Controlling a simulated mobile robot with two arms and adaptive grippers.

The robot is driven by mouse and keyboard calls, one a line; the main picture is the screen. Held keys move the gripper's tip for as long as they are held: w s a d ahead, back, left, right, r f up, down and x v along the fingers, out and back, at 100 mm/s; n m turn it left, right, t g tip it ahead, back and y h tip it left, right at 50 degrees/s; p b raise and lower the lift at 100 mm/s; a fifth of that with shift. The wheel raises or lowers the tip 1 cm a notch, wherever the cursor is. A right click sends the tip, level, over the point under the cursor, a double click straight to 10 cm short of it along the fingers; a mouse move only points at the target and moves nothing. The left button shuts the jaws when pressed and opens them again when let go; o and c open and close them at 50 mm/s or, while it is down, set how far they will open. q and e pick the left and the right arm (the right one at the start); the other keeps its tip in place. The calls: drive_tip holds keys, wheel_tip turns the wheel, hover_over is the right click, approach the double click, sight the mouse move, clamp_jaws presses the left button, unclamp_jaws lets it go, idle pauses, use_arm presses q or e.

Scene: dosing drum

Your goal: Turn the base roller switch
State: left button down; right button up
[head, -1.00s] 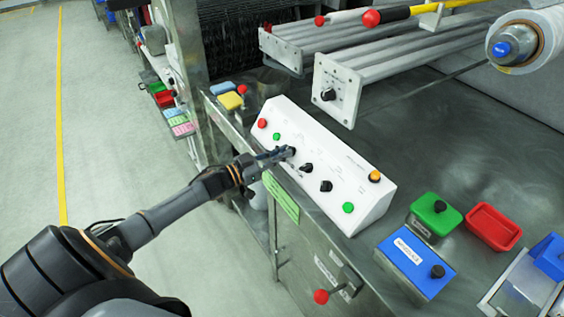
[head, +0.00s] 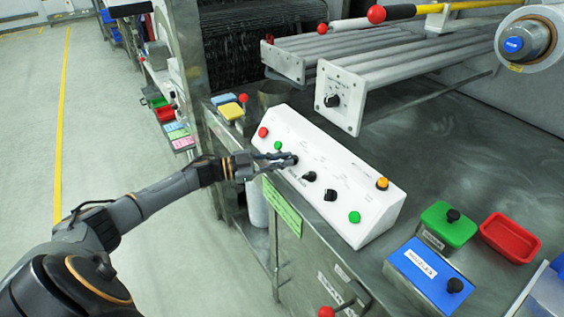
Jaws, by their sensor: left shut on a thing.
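A white sloped control box (head: 352,184) stands on the metal table, with a row of black knobs and red, green and orange buttons. My left gripper (head: 285,161) is at the leftmost black knob (head: 294,160), shut on it. Its fingers partly hide that knob. Two more black knobs, a middle one (head: 309,176) and a right one (head: 330,195), stand free to its right. The labels are too small to read, so I cannot tell which knob is the base roller switch. My right gripper is out of view.
A roller unit with a black knob (head: 331,101) on its end plate is behind the box. A green-lidded box (head: 438,222), a blue-lidded box (head: 420,262) and a red tray (head: 510,238) stand at the right. A red ball handle (head: 326,312) sits below the table edge.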

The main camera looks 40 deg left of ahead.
use_arm(q)
drive_tip(key=c, duration=1.4)
unclamp_jaws()
drive_tip(key=v, duration=1.2)
drive_tip(key=shift+w, duration=0.1)
